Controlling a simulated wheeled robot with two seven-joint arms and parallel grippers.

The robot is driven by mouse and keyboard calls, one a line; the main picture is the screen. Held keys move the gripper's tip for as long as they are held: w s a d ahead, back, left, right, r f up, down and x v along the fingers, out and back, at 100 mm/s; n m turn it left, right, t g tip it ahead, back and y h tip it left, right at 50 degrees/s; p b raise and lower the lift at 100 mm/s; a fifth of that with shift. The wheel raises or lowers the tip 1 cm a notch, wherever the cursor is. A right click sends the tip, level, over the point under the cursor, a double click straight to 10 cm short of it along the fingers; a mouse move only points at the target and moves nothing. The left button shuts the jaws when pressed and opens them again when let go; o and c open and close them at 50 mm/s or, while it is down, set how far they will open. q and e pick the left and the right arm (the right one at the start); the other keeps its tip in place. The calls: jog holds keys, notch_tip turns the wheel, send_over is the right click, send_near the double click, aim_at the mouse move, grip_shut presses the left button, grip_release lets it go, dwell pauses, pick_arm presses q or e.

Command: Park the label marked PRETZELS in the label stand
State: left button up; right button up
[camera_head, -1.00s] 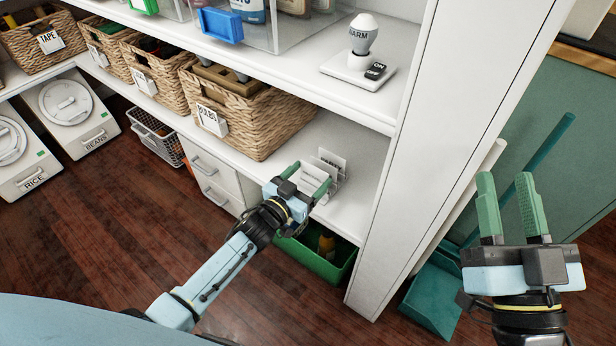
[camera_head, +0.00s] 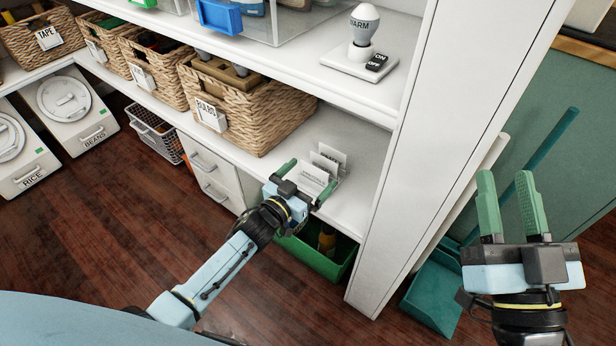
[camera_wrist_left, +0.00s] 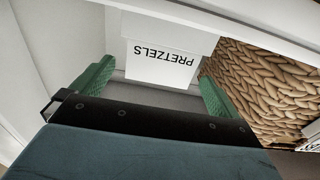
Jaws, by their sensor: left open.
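The PRETZELS label (camera_wrist_left: 163,62) is a white card, its text upside down in the left wrist view. It stands between my left gripper's green fingers, with a gap at the left finger and little gap at the right. In the head view this front card (camera_head: 314,174) sits before other white cards (camera_head: 331,156) in the label stand (camera_head: 339,180) on the lower shelf. My left gripper (camera_head: 307,181) is open around the front card; its body hides the card's lower part and the stand's front. My right gripper (camera_head: 512,190) is open and empty, far right of the stand.
The BULBS basket (camera_head: 246,118) stands left of the stand on the same shelf. A white upright panel (camera_head: 400,170) closes the shelf on the right. A green bin (camera_head: 325,262) is below.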

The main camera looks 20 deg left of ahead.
pick_arm(q)
jog(key=p+v, duration=0.5)
jog(key=v, duration=0.8)
jog(key=shift+s, duration=0.2)
jog(key=shift+r, duration=0.15)
